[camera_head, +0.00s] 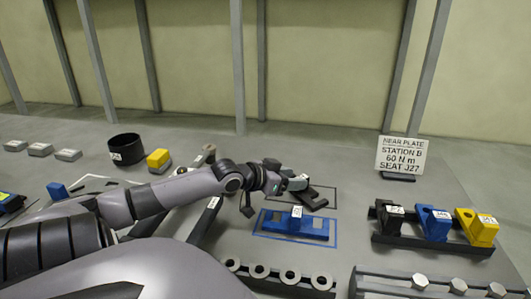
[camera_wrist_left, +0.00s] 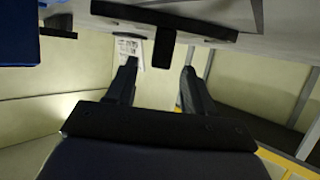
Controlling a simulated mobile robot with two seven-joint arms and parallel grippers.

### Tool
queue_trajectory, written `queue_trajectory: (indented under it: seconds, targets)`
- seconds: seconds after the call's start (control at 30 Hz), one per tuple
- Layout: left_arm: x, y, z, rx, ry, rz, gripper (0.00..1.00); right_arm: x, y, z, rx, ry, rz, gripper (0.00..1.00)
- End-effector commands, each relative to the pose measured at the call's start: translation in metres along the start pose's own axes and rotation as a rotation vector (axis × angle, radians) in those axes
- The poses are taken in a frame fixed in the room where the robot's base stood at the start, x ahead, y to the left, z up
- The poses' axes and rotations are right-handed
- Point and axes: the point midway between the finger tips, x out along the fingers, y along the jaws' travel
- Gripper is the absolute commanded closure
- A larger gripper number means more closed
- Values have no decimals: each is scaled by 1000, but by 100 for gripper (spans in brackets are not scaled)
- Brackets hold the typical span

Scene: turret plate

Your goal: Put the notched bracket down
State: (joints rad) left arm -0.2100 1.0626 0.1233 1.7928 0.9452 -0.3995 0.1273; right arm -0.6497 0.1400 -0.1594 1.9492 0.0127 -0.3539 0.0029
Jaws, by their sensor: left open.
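A dark bracket (camera_head: 314,198) lies on the bench inside a black outline in the head view. It appears to be the notched bracket, but its notch is not clear. It also shows at the top of the wrist view as a dark bar with a stub (camera_wrist_left: 165,45). My left gripper (camera_head: 284,181) is beside its left end; in the wrist view the two fingers (camera_wrist_left: 158,88) are spread with nothing between them. A blue bracket (camera_head: 296,226) lies in a blue outline just in front, and shows at the wrist view's upper left (camera_wrist_left: 18,35). My right gripper is not in view.
A sign (camera_head: 402,155) stands behind, at right. A rack (camera_head: 430,242) holds black, blue and yellow blocks. Rows of washers (camera_head: 290,276) and bolts (camera_head: 458,286) are along the front. A black cup (camera_head: 126,149) and yellow block (camera_head: 158,158) stand at left.

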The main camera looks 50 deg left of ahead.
Motion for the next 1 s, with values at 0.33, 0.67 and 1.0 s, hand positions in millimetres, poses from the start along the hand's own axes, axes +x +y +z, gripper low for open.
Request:
queue_trajectory:
  seconds: [0.33,0.67,1.0]
  targets:
    - [-30,0,0,0,-3,1,47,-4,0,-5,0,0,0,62]
    - [-60,0,0,-2,-2,1,47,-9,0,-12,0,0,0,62]
    - [-87,0,0,-2,-2,1,47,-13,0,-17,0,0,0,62]
